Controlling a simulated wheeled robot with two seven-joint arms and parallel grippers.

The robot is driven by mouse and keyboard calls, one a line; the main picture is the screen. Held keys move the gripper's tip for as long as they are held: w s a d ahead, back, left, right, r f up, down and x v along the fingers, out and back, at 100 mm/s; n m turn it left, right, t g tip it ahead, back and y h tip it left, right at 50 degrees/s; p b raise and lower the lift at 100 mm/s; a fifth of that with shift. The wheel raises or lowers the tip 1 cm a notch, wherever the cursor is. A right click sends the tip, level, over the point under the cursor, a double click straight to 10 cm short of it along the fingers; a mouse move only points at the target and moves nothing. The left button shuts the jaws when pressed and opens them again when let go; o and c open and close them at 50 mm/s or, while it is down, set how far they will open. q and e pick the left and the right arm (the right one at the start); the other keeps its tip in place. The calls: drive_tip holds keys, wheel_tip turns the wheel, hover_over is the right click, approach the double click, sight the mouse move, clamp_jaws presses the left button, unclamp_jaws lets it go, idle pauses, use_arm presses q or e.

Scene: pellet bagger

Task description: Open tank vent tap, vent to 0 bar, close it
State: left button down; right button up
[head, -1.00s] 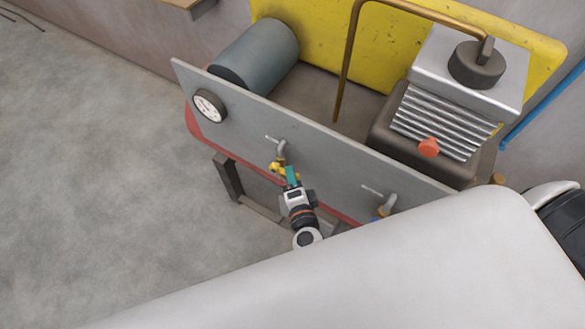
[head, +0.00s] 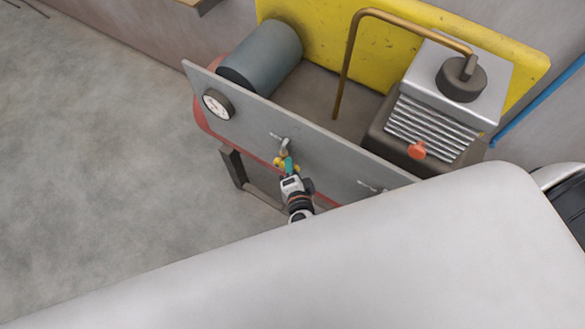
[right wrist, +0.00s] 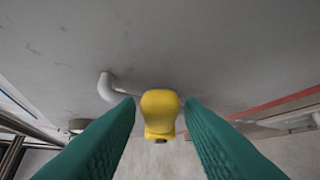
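The yellow vent tap (head: 279,161) sits on a bent grey pipe low on the front of the grey panel (head: 330,150). My right gripper (head: 289,165) is at this tap, its green fingers partly covering it. In the right wrist view the yellow tap handle (right wrist: 160,112) lies between the two green fingertips, with a narrow gap on each side, so the gripper is open around it. The round pressure gauge (head: 217,104) is at the panel's left end; its reading is too small to tell. My left gripper is not in view.
Behind the panel are a grey cylinder (head: 262,58), a finned compressor block (head: 432,125) with an orange knob (head: 417,150), and a brown pipe (head: 346,65). A second pipe fitting (head: 371,186) is at the right. Floor at left is clear.

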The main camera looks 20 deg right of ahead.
drive_tip(key=shift+o, duration=0.4)
drive_tip(key=shift+s, duration=0.1)
drive_tip(key=p+v, duration=0.3)
drive_tip(key=v, duration=0.9)
drive_tip(key=shift+p, duration=0.35)
drive_tip(key=shift+c, duration=0.3)
